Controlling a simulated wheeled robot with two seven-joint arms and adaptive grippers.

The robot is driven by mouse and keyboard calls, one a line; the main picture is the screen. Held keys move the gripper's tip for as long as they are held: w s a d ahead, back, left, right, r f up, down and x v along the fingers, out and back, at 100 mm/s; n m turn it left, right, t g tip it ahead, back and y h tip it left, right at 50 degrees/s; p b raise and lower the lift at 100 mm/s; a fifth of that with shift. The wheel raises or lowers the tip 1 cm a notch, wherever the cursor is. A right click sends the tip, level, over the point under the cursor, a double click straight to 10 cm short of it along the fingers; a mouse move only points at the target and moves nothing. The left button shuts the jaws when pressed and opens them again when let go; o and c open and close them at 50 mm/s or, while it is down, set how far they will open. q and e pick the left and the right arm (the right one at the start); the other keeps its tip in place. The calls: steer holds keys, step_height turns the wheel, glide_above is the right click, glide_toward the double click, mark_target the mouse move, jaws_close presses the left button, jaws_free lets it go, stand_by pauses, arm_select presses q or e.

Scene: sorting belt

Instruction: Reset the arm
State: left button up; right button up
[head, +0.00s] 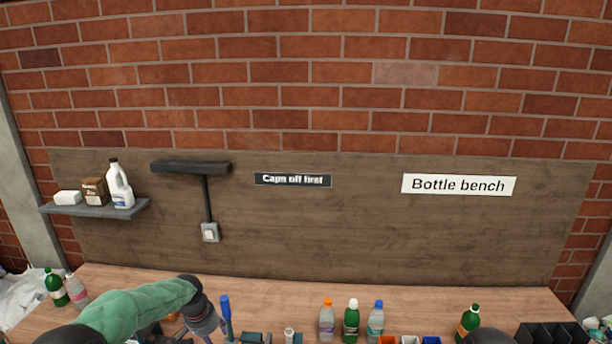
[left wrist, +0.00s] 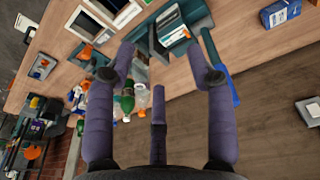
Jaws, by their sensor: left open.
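My left arm, in a green sleeve, comes in at the bottom left of the head view, bent over the bench with its wrist pointing down. In the left wrist view my left gripper (left wrist: 163,65) has its purple fingers spread apart, with nothing between them. A blue-handled tool (left wrist: 222,75) shows beside the right-hand finger. It also stands up beside my wrist in the head view (head: 226,313). My right gripper is not in view.
Bottles with orange (head: 326,322), white (head: 351,322) and blue (head: 376,319) caps stand along the bench (head: 270,290). Another green bottle (head: 468,320) stands farther right, near a black bin (head: 550,333). A shelf (head: 95,208) is fixed on the back board at left.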

arm_select(q)
steer(key=s+d+f+n+h+b, duration=0.1)
steer(key=s+d+f+b, duration=0.35)
steer(key=f, duration=0.55)
steer(key=s+d+f+b, duration=0.3)
steer(key=s+f, duration=0.2)
steer(key=f, duration=0.4)
steer(key=s+d+f+n+h+b, duration=0.1)
steer(key=s+d+f+b, duration=0.25)
steer(key=f, duration=0.65)
steer(key=s+d+f+n+b, duration=0.1)
steer(key=s+f+b, duration=0.3)
steer(key=s+f, duration=0.4)
steer(key=s+d+f+n+g+b, duration=0.1)
steer(key=s+d+f+b, duration=0.3)
steer(key=s+f, duration=0.4)
steer(key=s+n+b, duration=0.1)
steer(key=s, duration=0.4)
steer(key=shift+d+g+h+b, duration=0.3)
steer(key=shift+d+h, duration=0.05)
steer(key=shift+h, duration=0.05)
